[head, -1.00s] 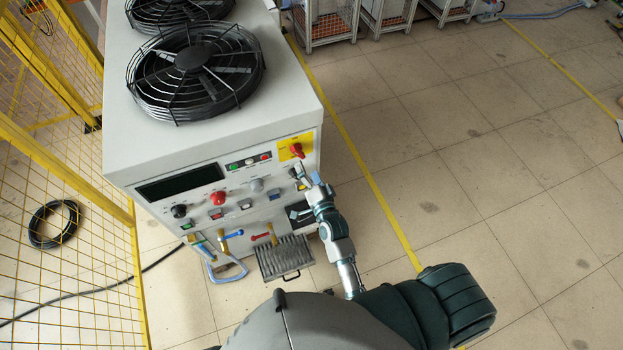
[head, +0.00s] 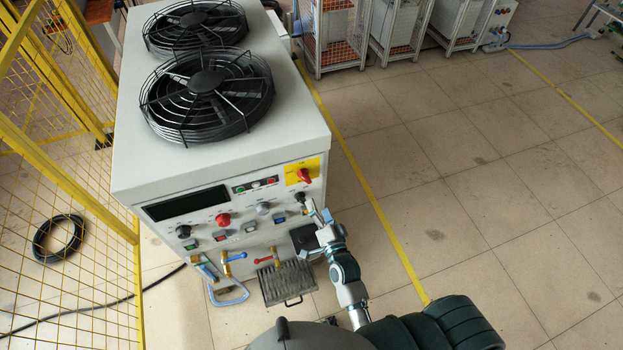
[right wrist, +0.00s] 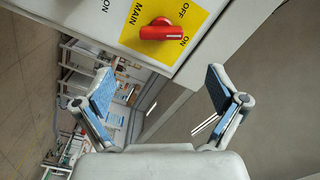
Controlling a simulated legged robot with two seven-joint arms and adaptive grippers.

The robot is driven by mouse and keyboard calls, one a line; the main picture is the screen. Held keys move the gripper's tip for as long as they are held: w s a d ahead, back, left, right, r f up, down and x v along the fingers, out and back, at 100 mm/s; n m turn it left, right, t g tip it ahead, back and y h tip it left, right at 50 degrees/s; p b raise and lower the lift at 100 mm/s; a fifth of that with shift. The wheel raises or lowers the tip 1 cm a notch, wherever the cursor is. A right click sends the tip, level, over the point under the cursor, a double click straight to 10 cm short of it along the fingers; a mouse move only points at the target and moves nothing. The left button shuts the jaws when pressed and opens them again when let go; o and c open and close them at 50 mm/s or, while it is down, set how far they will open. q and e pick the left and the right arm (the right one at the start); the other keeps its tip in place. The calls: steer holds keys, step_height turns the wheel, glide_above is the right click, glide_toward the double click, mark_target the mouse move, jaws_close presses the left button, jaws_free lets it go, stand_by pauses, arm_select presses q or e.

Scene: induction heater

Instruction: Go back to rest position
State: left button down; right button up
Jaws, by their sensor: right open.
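My right gripper (head: 318,211) is in front of the lower right of the induction heater's (head: 222,165) control panel. In the right wrist view my right gripper (right wrist: 160,88) is open with empty space between its blue-padded fingers. A red main switch knob (right wrist: 160,30) on a yellow plate sits beyond the fingertips, apart from them; the knob also shows in the head view (head: 304,175). My left gripper is not in view.
A yellow mesh fence (head: 65,200) stands left of the heater. A black hose coil (head: 58,238) lies behind it. Wheeled cage carts (head: 335,35) stand at the back. The tiled floor on the right is clear.

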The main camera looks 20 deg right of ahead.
steer(key=s+a+f+n+g+y, duration=0.1)
steer(key=s+f+n+g, duration=0.15)
steer(key=f, duration=0.85)
steer(key=s+a+f+n+g+b, duration=0.1)
steer(key=s+f+n+g, duration=0.2)
steer(key=f, duration=0.8)
steer(key=s+a+f+n+g+y, duration=0.1)
steer(key=s+f+g, duration=0.3)
steer(key=f, duration=0.8)
steer(key=s+d+f+n+g+h, duration=0.1)
steer(key=s+d+f+n+g, duration=0.1)
steer(key=s+f, duration=0.5)
steer(key=s+d+f+n+g+b, duration=0.1)
steer(key=s+d+f+n+g, duration=0.2)
steer(key=s, duration=1.1)
steer(key=s+d+f+n+g+h, duration=0.1)
steer(key=s+d+f, duration=0.4)
steer(key=s+f, duration=0.6)
steer(key=shift+s+d+f+n+g+h+b, duration=0.3)
steer(key=shift+f+n+g, duration=0.1)
steer(key=shift+n+g, duration=0.35)
